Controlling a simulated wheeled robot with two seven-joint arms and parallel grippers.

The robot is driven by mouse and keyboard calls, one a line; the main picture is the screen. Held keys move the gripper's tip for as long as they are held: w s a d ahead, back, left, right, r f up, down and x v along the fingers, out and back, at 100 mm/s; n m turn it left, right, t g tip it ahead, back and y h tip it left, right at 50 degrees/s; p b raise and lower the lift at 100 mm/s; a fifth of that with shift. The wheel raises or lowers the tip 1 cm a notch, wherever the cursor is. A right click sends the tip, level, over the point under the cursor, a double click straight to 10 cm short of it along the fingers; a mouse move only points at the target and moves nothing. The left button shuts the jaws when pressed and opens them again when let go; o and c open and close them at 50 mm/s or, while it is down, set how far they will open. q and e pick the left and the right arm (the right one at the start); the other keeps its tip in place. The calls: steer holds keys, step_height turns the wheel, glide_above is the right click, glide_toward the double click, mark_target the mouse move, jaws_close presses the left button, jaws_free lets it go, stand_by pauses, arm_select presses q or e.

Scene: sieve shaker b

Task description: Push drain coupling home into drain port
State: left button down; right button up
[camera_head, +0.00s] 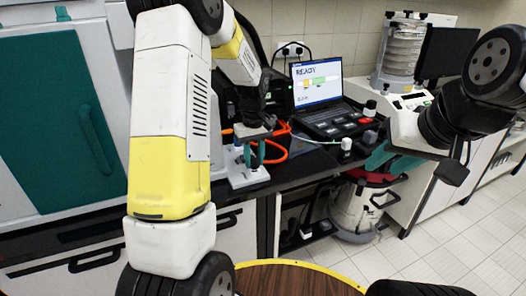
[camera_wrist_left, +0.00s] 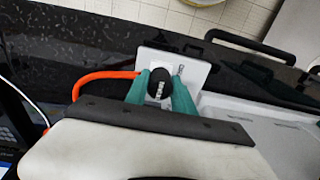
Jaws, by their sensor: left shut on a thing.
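My left gripper (camera_head: 254,160) points down over a white block-like fixture (camera_head: 248,179) on the black bench. In the left wrist view its teal fingers (camera_wrist_left: 160,92) are shut on a round black piece, which I take as the drain coupling (camera_wrist_left: 158,82). An orange hose (camera_wrist_left: 95,80) runs in beside it from the left. The white plate (camera_wrist_left: 190,70) of the fixture lies beneath. The drain port itself is hidden, so I cannot tell how deep the coupling sits. My right gripper (camera_head: 378,160) has teal fingers near the bench edge at right; their opening is unclear.
A laptop reading READY (camera_head: 318,82) and a black control box (camera_head: 337,122) stand behind right. A sieve shaker (camera_head: 403,45) stands further right. A grey drum with a red top (camera_head: 355,210) is under the bench. A round wooden top (camera_head: 290,280) is in front.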

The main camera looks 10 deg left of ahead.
mark_target(254, 155)
arm_select(q)
steer(key=shift+f, duration=0.45)
stand_by(0.6)
steer(key=c, duration=1)
jaws_free()
step_height(254, 155, up, 8)
steer(key=shift+f, duration=0.1)
